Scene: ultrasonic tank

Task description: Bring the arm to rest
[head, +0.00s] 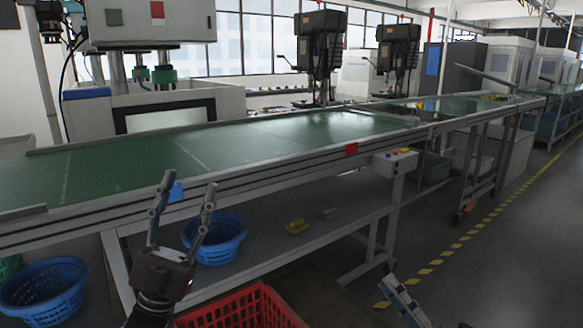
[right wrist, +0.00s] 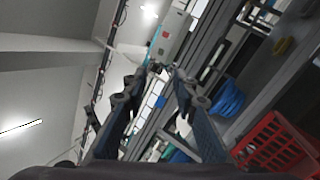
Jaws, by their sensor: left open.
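My left gripper (head: 187,186) is raised in the lower left of the head view, fingers pointing up and spread apart with nothing between them. It shows in front of the conveyor's near edge and a blue basket. Part of my right gripper (head: 400,300) shows at the bottom edge of the head view, right of centre. In the right wrist view, the two dark fingers of my right gripper (right wrist: 158,70) run forward and come close together at the tips. I see no object held there, but cannot tell how far they are open.
A conveyor with a green belt (head: 270,140) crosses the head view. A red crate (head: 262,293) is at bottom centre, close to my left gripper. Open floor (head: 500,260) lies to the right.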

